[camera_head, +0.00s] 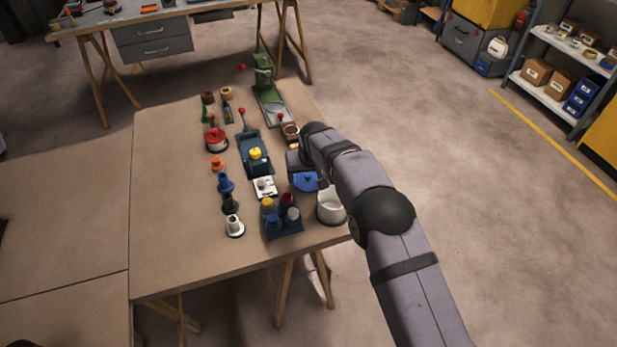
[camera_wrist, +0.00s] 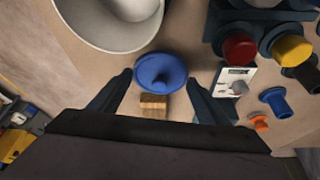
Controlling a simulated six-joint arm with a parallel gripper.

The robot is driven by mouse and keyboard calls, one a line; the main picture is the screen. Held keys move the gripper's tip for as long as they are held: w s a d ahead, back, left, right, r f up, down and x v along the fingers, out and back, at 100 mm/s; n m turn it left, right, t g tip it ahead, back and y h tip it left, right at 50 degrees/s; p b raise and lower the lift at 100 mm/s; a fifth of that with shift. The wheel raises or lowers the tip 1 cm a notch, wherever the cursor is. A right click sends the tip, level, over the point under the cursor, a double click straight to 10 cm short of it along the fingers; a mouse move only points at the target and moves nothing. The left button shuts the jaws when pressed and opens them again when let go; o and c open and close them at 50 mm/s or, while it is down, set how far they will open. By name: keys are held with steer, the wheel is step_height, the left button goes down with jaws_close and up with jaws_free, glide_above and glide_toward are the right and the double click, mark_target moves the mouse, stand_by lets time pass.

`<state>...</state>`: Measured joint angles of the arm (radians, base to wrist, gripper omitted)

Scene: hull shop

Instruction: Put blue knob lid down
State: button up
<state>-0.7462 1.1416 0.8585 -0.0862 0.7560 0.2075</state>
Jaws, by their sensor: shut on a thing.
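The blue knob lid (camera_head: 306,182) is a round blue disc beside the white pot, near the right edge of the table. In the wrist view the lid (camera_wrist: 160,72) lies between my two dark fingers, its knob showing. My gripper (camera_wrist: 173,75) is shut on the lid. In the head view my gripper (camera_head: 298,162) is partly hidden by my own wrist. The lid's height above the table is hard to tell.
The open white pot (camera_head: 331,207) stands close to the lid; it also shows in the wrist view (camera_wrist: 110,18). A dark rack of coloured knobs (camera_head: 284,228) stands to its left. A small wooden block (camera_wrist: 153,105) shows beside the lid. The table's left part is clear.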

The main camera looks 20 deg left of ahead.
steer(key=shift+f, duration=0.7)
steer(key=shift+f, duration=0.2)
steer(key=o, duration=1)
steer(key=shift+r, duration=0.1)
steer(key=shift+r, duration=0.2)
steer(key=b+v, duration=0.2)
steer(key=v, duration=0.9)
steer(key=shift+s+d+r, duration=0.15)
steer(key=shift+s+r, duration=0.05)
steer(key=shift+r, duration=0.15)
